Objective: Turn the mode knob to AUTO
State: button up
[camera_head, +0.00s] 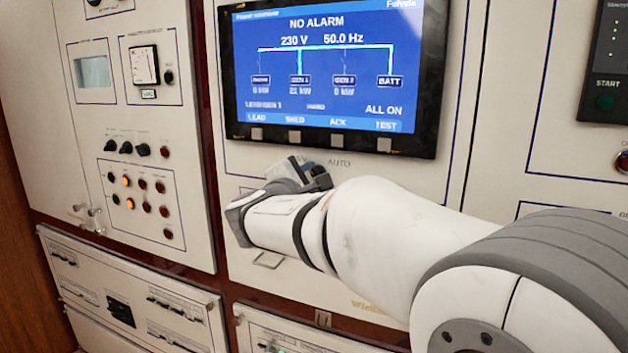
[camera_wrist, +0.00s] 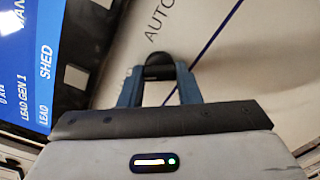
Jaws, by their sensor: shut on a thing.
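The mode knob (camera_wrist: 159,71) is a dark, rounded knob on the cream panel below the screen. In the wrist view it sits between the two blue-grey fingers of my gripper (camera_wrist: 160,82), which is shut on it. The AUTO label (camera_wrist: 160,20) is printed on the panel just beyond the knob, and it also shows in the head view (camera_head: 340,163). In the head view my gripper (camera_head: 312,172) is against the panel under the screen and hides most of the knob. I cannot tell which way the knob's pointer faces.
The blue screen (camera_head: 325,70) above reads NO ALARM and has several buttons along its lower frame. A panel with lamps and small knobs (camera_head: 130,190) stands to the left. A START button (camera_head: 605,102) is at the right. My arm covers the lower middle.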

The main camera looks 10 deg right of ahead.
jog(key=m+b, duration=0.3)
jog(key=b, duration=0.3)
jog(key=m+b, duration=0.4)
jog(key=b, duration=0.2)
jog(key=m+b, duration=0.4)
jog(key=b, duration=0.3)
jog(key=shift+f, duration=0.3)
jog(key=m+b, duration=0.2)
jog(key=b, duration=0.1)
jog(key=shift+r+m, duration=0.3)
jog(key=shift+r, duration=0.1)
jog(key=o, duration=1)
jog(key=shift+r, duration=0.1)
jog(key=shift+c, duration=0.2)
jog(key=v, duration=0.8)
